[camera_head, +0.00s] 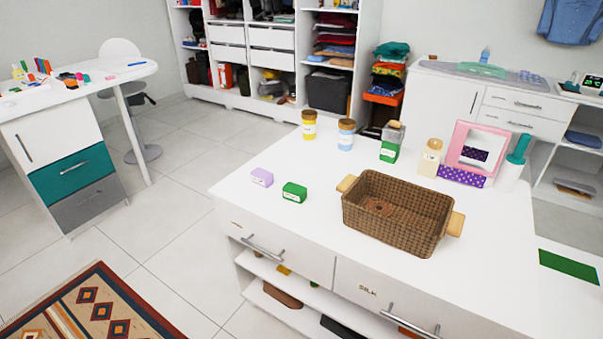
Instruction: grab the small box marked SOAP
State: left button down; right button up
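Two small boxes sit near the left end of the white counter (235,186) in the head view. One is a lilac box (262,177) and the other, just right of it and nearer to me, is a green box (294,193). Each has a pale label, but the lettering is too small to read, so I cannot tell which is marked SOAP. They stand apart from each other, with nothing on top of them. Neither of my grippers is in view.
A brown wicker basket (397,229) with wooden handles stands right of the boxes. Behind are a yellow jar (309,126), a blue jar (346,136), a green-based container (391,146), a cream bottle (430,160) and a pink frame (460,140). The counter around the boxes is clear.

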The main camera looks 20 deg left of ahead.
aim_at(263, 178)
jog(key=i+j+z, duration=0.1)
jog(key=j+z, duration=0.15)
jog(key=j, duration=0.15)
jog(key=i+j+z, duration=0.1)
jog(key=j+z, duration=0.5)
jog(key=j, duration=0.65)
jog(key=j+z, duration=0.2)
jog(key=j, duration=2.4)
jog(key=k, duration=0.05)
